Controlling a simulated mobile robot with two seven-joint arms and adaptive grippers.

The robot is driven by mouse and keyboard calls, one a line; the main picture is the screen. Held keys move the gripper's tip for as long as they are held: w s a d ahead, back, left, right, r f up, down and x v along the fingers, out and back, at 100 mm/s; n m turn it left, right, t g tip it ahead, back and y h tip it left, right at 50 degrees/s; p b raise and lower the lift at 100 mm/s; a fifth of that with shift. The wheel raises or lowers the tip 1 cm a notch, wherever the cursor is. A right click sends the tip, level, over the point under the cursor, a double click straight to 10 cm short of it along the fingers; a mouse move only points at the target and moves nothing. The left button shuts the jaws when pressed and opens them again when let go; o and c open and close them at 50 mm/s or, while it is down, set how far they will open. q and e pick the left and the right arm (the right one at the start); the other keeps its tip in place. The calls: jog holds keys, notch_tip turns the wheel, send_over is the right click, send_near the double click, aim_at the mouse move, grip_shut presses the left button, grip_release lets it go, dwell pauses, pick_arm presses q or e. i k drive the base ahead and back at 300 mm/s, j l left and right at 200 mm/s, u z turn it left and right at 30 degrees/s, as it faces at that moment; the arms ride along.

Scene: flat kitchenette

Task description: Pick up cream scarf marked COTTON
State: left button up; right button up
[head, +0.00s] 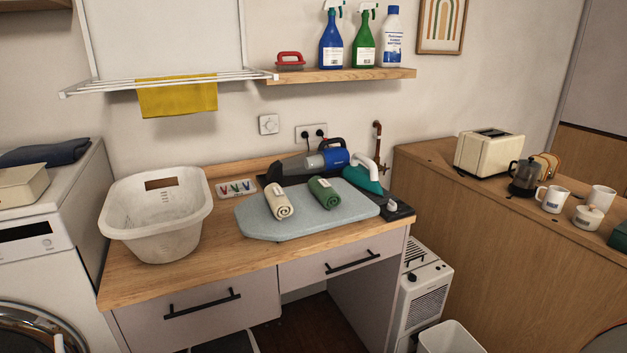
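A rolled cream scarf (278,201) with a pale label lies on the left part of the light blue ironing pad (313,226). The print on its label is too small to read. A rolled green scarf (324,193), also labelled, lies to its right with a small gap between them. Neither of my grippers shows clearly in the head view.
A white laundry basket (155,217) stands left of the pad on the wooden counter (228,255). A tray of pegs (236,188), a handheld vacuum (326,157) and a teal iron (363,177) sit behind the scarves. A drying rack (170,84) hangs above.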

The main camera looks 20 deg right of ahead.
aim_at(281, 208)
jog(key=i+l, duration=0.1)
jog(key=l, duration=0.35)
jog(key=i+l, duration=0.1)
jog(key=l, duration=0.35)
jog(key=i+l, duration=0.1)
jog(key=l, duration=0.35)
jog(key=i+l, duration=0.1)
jog(key=l, duration=0.35)
